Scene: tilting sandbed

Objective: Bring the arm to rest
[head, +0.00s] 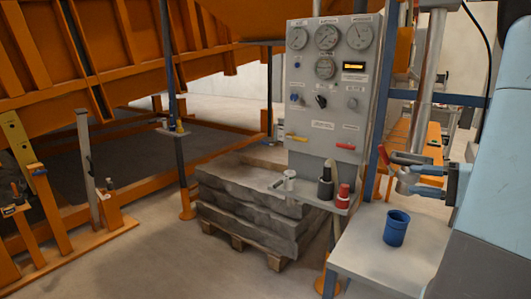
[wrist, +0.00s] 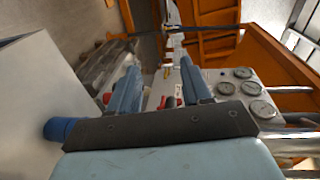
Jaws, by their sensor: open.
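My gripper (head: 400,175) is at the right of the head view, in front of the frame beside the gauge panel and above the grey table. In the wrist view its two blue fingers (wrist: 159,68) stand apart, with the control panel seen beyond them. It is open, and I see nothing held between the fingers. My pale blue arm fills the right edge of the head view.
A blue cup (head: 397,228) stands upright on the grey table (head: 370,268), below my gripper. The gauge panel (head: 325,105) stands left of it, with a shelf of fittings (head: 310,188). Stacked grey slabs (head: 245,205) lie on a pallet. Open floor lies at lower left.

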